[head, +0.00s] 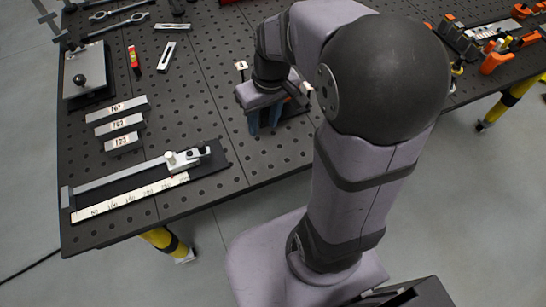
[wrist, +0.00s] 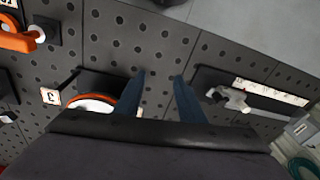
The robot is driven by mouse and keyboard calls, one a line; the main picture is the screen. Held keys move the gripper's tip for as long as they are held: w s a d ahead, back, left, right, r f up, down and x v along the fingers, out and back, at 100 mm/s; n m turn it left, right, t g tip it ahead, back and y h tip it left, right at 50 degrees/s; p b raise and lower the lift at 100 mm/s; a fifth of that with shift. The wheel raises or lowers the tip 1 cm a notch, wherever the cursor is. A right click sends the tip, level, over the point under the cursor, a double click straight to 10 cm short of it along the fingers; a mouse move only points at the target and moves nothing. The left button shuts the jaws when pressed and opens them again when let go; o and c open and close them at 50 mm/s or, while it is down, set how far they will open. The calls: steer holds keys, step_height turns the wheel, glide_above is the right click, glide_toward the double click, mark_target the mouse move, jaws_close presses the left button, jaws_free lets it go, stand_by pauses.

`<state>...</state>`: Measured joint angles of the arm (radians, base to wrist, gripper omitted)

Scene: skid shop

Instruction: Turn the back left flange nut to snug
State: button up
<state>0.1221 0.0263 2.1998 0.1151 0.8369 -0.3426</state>
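My gripper (wrist: 160,76) is open in the wrist view, with two blue fingers apart and bare perforated table between their tips. I cannot make out any flange nut or tell which is the back left one.
A caliper-like gauge (head: 183,159) and a ruler (head: 128,198) lie at the table's front left. Labelled bars (head: 118,123), a plate with a knob (head: 86,80) and wrenches (head: 118,28) lie behind. Orange clamps (head: 495,62) are at the far right.

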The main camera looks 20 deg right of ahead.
steer(key=s+a+f+m+g+p, duration=0.1)
steer(key=s+f, duration=0.1)
steer(key=s, duration=0.8)
steer(key=shift+a+f+m+h+p, duration=0.25)
steer(key=shift+a+m+h+p, duration=0.05)
steer(key=shift+a+h+p, duration=0.1)
